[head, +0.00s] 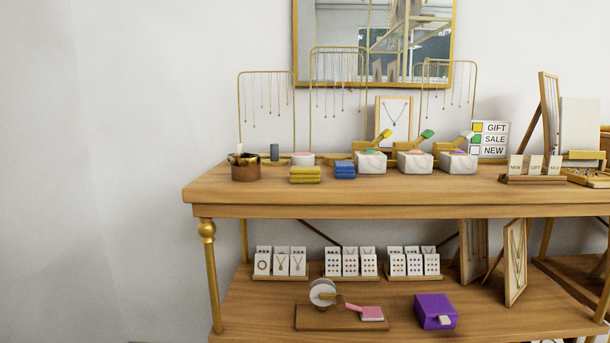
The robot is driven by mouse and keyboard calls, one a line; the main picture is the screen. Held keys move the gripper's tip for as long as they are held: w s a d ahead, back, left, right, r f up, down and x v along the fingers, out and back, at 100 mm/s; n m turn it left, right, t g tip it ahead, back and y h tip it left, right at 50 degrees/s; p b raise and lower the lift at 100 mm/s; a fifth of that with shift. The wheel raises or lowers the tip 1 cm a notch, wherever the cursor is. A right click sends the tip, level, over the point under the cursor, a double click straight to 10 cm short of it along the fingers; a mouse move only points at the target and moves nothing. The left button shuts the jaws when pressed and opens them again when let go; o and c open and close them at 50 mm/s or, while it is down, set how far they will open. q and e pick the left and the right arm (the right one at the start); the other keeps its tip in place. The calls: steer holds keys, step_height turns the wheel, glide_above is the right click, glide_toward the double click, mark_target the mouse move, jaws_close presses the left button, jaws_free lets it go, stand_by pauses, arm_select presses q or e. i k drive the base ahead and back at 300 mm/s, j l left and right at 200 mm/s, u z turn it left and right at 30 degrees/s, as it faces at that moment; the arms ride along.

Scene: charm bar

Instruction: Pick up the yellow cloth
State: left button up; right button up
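The yellow cloth (305,174) lies folded in a small stack on the wooden table top (420,195), near its front edge and left of the middle. A folded blue cloth (345,170) lies just to its right, with a small gap between them. A brown pot (245,169) with something pale in it stands to its left. Nothing covers the yellow cloth from the front. Neither of my grippers shows in the head view.
White containers with coloured contents and scoops (370,161) stand right of the blue cloth. Gold necklace stands (239,110) rise behind. The lower shelf (260,308) holds jewellery cards, a tape-like dispenser on a board (325,318) and a purple box (435,311). Left of the table is clear.

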mark_target(299, 174)
steer(key=z, duration=0.3)
steer(key=i+j+z, duration=0.1)
steer(key=j+z, duration=0.55)
steer(key=z, duration=0.25)
steer(key=j+z, duration=0.45)
steer(key=i+l, duration=0.05)
